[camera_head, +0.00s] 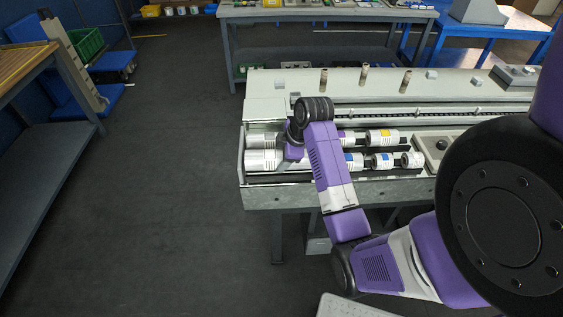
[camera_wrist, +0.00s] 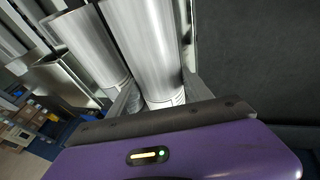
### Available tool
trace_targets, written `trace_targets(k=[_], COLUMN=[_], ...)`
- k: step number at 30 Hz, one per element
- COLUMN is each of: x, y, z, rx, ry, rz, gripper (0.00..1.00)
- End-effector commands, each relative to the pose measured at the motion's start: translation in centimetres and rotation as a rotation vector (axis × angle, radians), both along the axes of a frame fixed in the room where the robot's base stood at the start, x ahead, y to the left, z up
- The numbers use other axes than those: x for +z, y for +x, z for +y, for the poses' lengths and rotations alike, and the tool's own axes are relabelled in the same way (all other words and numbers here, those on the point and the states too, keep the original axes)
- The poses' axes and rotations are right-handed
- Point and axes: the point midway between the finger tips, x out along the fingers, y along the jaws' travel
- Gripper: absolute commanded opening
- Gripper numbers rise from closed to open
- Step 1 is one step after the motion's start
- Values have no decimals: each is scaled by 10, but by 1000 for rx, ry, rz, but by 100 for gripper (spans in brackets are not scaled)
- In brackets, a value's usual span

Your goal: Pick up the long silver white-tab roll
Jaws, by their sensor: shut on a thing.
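A long silver roll (camera_wrist: 145,45) runs up through the wrist view, with a whitish band at its near end. My gripper (camera_wrist: 160,97) is shut on this roll, one finger on each side. A second silver roll (camera_wrist: 85,45) lies beside it on the left. In the head view, my gripper (camera_head: 291,151) is over the left end of the machine's trough. A front silver roll (camera_head: 262,160) and a back silver roll (camera_head: 262,141) stick out left of it.
The machine's front rail (camera_head: 285,196) runs along the near side. Pegs (camera_head: 364,75) stand on the back top.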

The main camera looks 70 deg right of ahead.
Motion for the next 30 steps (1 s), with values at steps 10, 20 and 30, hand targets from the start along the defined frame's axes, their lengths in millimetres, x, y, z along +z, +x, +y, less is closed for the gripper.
trace_targets(k=[10,20,30], x=[97,157,174], y=[2,0,1], z=[-2,-1,-1], rx=[1,0,0], ry=[-12,-3,-12], rz=[-8,-2,-6], gripper=[0,0,0])
